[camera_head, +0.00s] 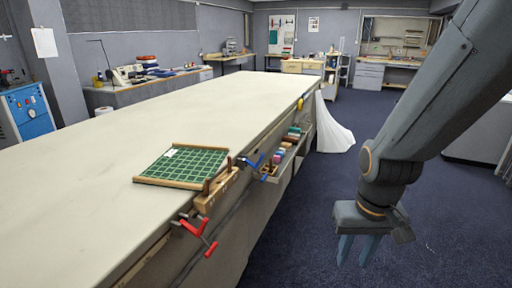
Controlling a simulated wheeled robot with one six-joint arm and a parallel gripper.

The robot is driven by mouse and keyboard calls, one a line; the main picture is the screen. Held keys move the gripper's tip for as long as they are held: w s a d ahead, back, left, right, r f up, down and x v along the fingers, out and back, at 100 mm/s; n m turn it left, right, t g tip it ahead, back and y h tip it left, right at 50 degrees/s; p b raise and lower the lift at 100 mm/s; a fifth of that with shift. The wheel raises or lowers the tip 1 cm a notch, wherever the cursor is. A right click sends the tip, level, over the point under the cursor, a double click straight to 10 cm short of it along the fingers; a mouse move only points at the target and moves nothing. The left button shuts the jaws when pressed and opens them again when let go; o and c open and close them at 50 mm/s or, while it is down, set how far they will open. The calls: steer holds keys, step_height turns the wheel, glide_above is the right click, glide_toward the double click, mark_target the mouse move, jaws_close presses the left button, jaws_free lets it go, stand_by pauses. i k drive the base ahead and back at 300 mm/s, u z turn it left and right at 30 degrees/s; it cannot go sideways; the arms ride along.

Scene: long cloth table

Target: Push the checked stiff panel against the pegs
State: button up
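The checked stiff panel (187,163) lies flat on the long cloth table (110,225), close to its right edge. It is green with a pale grid, has a small white label near its upper left, and has wooden strips along its front and far edges. I cannot make out separate pegs at this size. My gripper (355,262) hangs over the floor at the right, pointing down. It is well away from the table and the panel. Its two blue fingers are apart with nothing between them.
A wooden piece with a dark handle (215,188) sits at the table edge beside the panel. Red clamps (197,228), a blue clamp (252,161) and a side tray (287,150) of coloured items line that edge. White cloth (333,125) hangs beyond. The far tabletop is clear.

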mark_target(186, 166)
steer(key=z, duration=0.7)
steer(key=i, duration=1.75)
steer(key=u, duration=1.2)
steer(key=i, duration=0.65)
steer(key=u, duration=0.75)
